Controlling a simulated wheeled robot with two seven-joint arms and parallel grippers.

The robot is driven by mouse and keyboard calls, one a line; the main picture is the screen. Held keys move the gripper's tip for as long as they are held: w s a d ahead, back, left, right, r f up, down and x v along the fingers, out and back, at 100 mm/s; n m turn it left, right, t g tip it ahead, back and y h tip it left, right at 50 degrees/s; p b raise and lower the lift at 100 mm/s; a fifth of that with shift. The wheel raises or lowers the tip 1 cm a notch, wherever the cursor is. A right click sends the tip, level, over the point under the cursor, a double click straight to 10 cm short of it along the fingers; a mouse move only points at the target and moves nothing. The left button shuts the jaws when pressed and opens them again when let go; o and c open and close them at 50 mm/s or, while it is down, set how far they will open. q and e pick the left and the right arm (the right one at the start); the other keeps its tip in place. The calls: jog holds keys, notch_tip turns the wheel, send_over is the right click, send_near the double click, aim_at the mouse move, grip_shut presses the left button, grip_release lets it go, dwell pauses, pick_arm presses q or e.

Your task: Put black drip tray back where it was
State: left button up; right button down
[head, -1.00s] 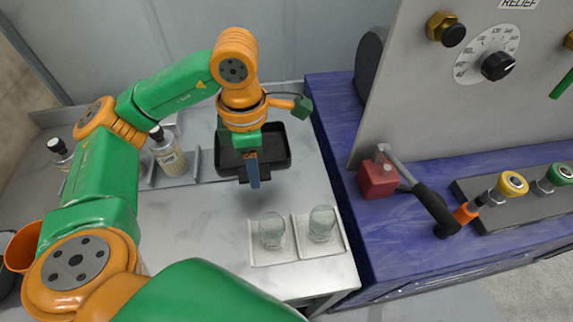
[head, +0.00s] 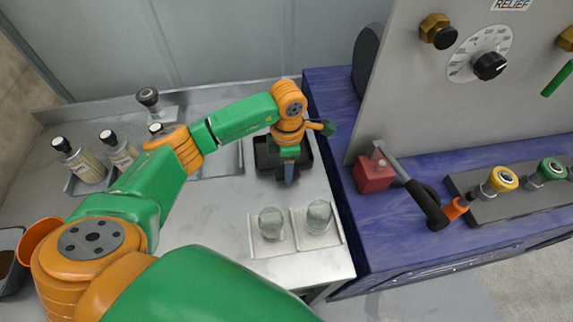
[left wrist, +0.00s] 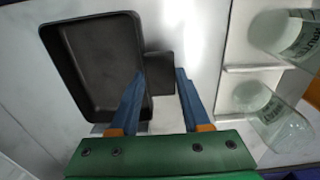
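The black drip tray (head: 264,160) is at the back right of the light metal table, just left of the blue surface. It also shows in the left wrist view (left wrist: 98,65), with a short flat tab (left wrist: 160,72) on its side. My left gripper (head: 289,176) points down at the tray's near side. I cannot tell whether the tray touches the table. My right gripper is not in view.
Two glasses (head: 271,222) (head: 319,215) stand on white square mats in front of the drip tray. Several bottles (head: 84,164) stand in grey trays at left. A red block with a black-handled lever (head: 374,174) stands on the blue surface (head: 335,120) at right.

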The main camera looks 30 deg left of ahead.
pick_arm(q)
jog(key=o, duration=0.4)
jog(key=shift+r, duration=0.6)
notch_tip(320, 180, up, 7)
jog(key=shift+f+b, duration=0.2)
jog(key=shift+b, duration=0.75)
notch_tip(320, 180, up, 5)
jog(key=shift+d+f+p, duration=0.1)
jog(key=shift+f+p, duration=0.1)
jog(key=shift+p, duration=0.15)
